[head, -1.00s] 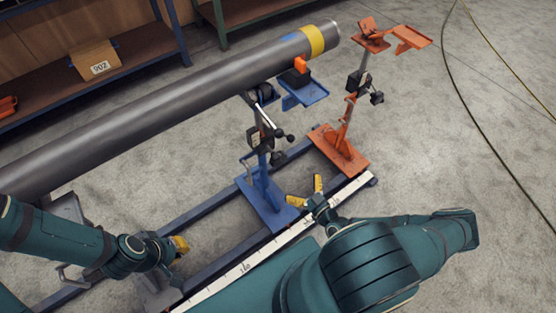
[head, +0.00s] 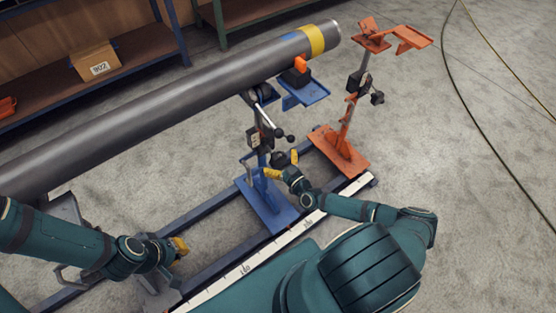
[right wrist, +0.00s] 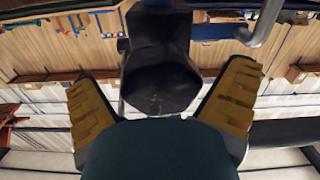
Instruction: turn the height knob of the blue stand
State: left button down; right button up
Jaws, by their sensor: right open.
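The blue stand (head: 270,205) stands on the rail frame under the grey pipe (head: 150,107). Its dark height knob (head: 281,157) sticks out low on the post, partly covered by my right gripper. My right gripper (head: 283,165) is open, with its yellow fingers close around the knob. In the right wrist view the black faceted knob (right wrist: 160,88) sits between the two spread fingers, with a gap on each side. My left gripper (head: 180,247) is at the lower left by the rail, away from the blue stand. Its jaw state is unclear.
An orange stand (head: 343,150) is just right of the blue stand. A lever with black ball ends (head: 280,134) hangs above the knob. A white measuring strip (head: 255,262) runs along the near rail. A shelf with a box (head: 95,60) is at the back left.

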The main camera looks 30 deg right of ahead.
jog(key=shift+w, duration=0.1)
jog(key=c, duration=1.1)
jog(key=n+p, duration=0.2)
jog(key=n, duration=0.3)
jog(key=shift+r, duration=0.1)
jog(key=shift+n+p, duration=0.45)
jog(key=shift+n, duration=0.65)
jog(key=shift+c, duration=0.2)
jog(key=n+p, duration=0.1)
jog(key=n, duration=0.1)
jog(key=shift+d+n, duration=0.1)
jog(key=shift+n, duration=0.3)
jog(key=n+p, duration=0.2)
jog(key=n, duration=0.4)
jog(key=shift+r, duration=0.15)
jog(key=n+p, duration=0.2)
jog(key=n, duration=0.3)
jog(key=shift+w+n, duration=0.1)
jog(key=shift+n, duration=0.3)
jog(key=shift+d, duration=0.1)
